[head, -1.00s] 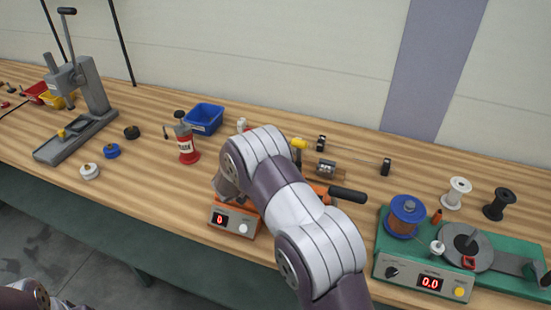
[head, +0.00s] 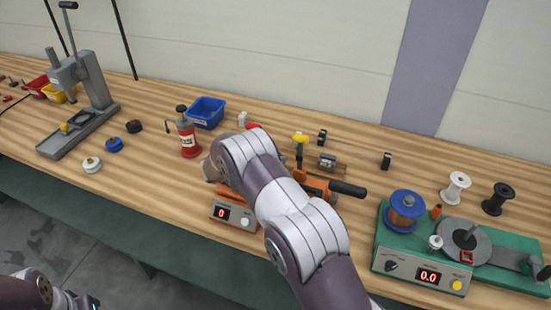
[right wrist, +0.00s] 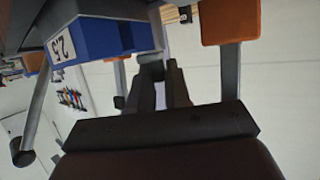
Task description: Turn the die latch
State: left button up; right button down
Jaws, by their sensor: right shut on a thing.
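In the right wrist view, the dark fingers of my right gripper (right wrist: 162,92) are closed on a small dark grey part, likely the die latch (right wrist: 151,67). It sits just beside a blue block (right wrist: 95,40) with a white label reading 2.5. In the head view my right arm covers much of the orange machine (head: 316,186) with its red display reading 0, and it hides the right fingertips and the latch. Part of my left arm shows at the lower left; its gripper (head: 78,300) is cut by the frame edge, its jaws unclear.
A green machine (head: 400,252) with a blue spool stands at the right. In the wrist view, orange posts (right wrist: 230,20) and grey rods stand close around the gripper.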

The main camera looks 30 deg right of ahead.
jog(key=c, duration=1.2)
grip_release()
jog(key=shift+r, duration=0.1)
jog(key=shift+o, duration=0.2)
